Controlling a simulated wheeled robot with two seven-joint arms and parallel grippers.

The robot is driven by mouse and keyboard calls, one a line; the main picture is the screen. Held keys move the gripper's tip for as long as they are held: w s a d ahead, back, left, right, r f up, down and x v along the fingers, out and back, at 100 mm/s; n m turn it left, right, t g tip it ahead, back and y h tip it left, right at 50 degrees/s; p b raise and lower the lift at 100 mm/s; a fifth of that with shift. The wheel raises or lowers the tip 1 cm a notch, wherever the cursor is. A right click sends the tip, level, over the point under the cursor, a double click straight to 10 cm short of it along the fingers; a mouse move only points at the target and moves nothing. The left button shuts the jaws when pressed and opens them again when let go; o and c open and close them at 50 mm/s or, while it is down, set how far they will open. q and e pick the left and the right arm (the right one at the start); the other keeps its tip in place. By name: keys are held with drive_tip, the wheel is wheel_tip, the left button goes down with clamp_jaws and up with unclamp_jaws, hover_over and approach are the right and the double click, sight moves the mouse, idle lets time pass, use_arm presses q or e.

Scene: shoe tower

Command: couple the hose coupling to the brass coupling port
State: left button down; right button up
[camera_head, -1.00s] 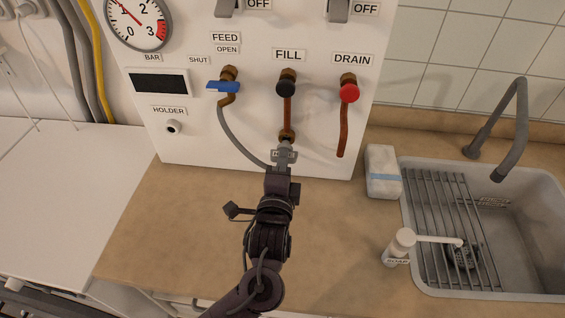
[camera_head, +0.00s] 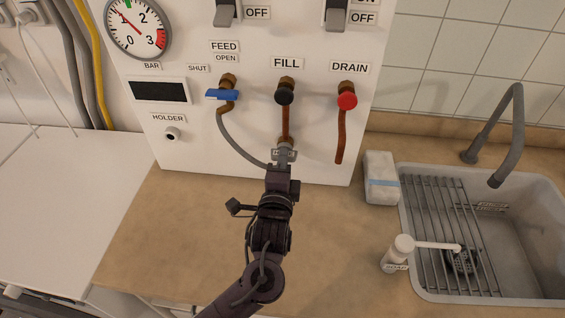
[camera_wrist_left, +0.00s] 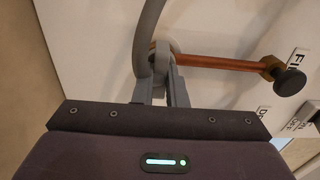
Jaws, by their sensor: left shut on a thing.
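The brass coupling port is at the lower end of the copper FILL pipe (camera_head: 286,122), mostly covered by the grey hose coupling (camera_head: 284,147). My left gripper (camera_head: 284,158) is shut on the coupling from below, right at the port. The grey hose (camera_head: 240,145) curves from the coupling up to the FEED valve (camera_head: 223,94). In the left wrist view, the fingers (camera_wrist_left: 162,82) are just below the pipe end, where a bit of brass shows; the hose (camera_wrist_left: 148,30) passes beside it. Whether the coupling is seated on the port cannot be told. My right gripper is not in view.
The white panel carries a black FILL knob (camera_head: 284,97), a red DRAIN knob (camera_head: 347,101) and a HOLDER peg (camera_head: 172,134). A wrapped block (camera_head: 381,178), a pump bottle (camera_head: 398,255) and a sink (camera_head: 530,250) are to the right. The counter left of my arm is clear.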

use_arm(q)
drive_tip(key=shift+w, duration=0.1)
drive_tip(key=c, duration=1.4)
unclamp_jaws()
drive_tip(key=s, duration=0.2)
drive_tip(key=s+b, duration=0.1)
drive_tip(key=s, duration=0.2)
drive_tip(key=s+a, duration=0.1)
drive_tip(key=s, duration=0.1)
drive_tip(key=shift+s+b, duration=0.35)
drive_tip(key=shift+s, duration=0.05)
